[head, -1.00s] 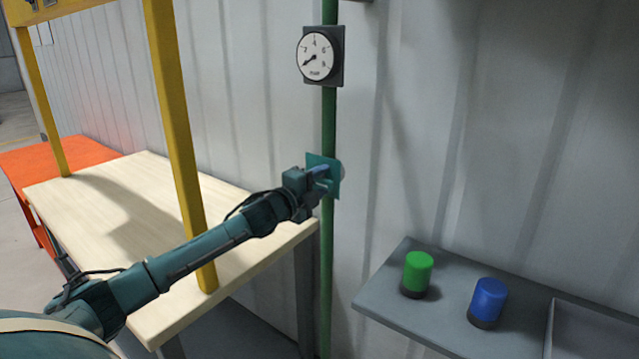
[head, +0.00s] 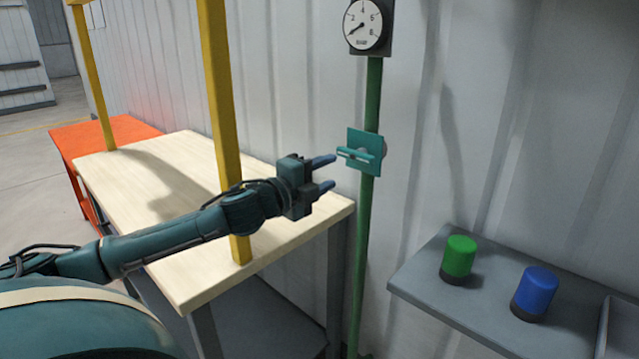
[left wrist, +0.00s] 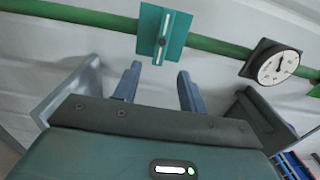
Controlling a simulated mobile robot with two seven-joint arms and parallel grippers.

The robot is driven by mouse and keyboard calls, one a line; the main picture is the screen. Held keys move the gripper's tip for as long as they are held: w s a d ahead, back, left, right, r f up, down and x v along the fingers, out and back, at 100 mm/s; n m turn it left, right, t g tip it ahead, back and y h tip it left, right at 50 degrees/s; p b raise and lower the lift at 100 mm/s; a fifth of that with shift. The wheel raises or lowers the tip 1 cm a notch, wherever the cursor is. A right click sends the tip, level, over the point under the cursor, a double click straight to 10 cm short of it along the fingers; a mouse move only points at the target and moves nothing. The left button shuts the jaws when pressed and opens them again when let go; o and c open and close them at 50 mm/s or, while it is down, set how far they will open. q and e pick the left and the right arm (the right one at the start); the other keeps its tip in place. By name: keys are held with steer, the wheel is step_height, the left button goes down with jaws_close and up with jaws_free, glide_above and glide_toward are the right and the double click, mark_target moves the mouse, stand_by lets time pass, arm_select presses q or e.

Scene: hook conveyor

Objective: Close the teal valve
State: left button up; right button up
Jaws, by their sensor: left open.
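The teal valve (head: 372,146) is a square teal plate with a bar handle, mounted on a green vertical pipe (head: 362,240) on the wall. In the head view the handle lies roughly level, across the pipe. The left wrist view shows the valve (left wrist: 176,32) just beyond my fingertips, with its handle crossing the pipe. My left gripper (head: 328,173) is open and empty, a short gap to the left of the valve, its blue fingers pointing at it. It also shows in the left wrist view (left wrist: 157,75). My right gripper is not in view.
A round gauge (head: 365,25) sits on the pipe above the valve. A wooden table (head: 150,190) with yellow posts (head: 222,120) stands at left. A grey shelf (head: 420,285) at right holds a green cylinder (head: 459,257) and a blue cylinder (head: 535,292).

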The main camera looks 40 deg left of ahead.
arm_select(q)
steer(key=shift+s, duration=0.7)
steer(key=s+d+f+n+g, duration=0.1)
steer(key=s+d+f+n, duration=0.2)
steer(key=f, duration=0.5)
steer(key=s+d+f+n+g, duration=0.2)
steer(key=s+d+f, duration=0.1)
steer(key=f, duration=0.6)
steer(key=s+d+f+n+g, duration=0.1)
steer(key=s+d+f+n, duration=0.2)
steer(key=f, duration=0.5)
steer(key=s+d+f+n+g+h, duration=0.1)
steer(key=s+d+f+n, duration=0.3)
steer(key=s+d+f, duration=0.2)
steer(key=s+d+f+n+g+h, duration=0.1)
steer(key=s+d+f+n+g, duration=0.1)
steer(key=s+d+f+n, duration=0.2)
steer(key=s+d+f, duration=0.1)
steer(key=s+d, duration=0.2)
steer(key=d, duration=0.3)
steer(key=shift+s+d+f, duration=0.2)
steer(key=shift+d+f, duration=0.15)
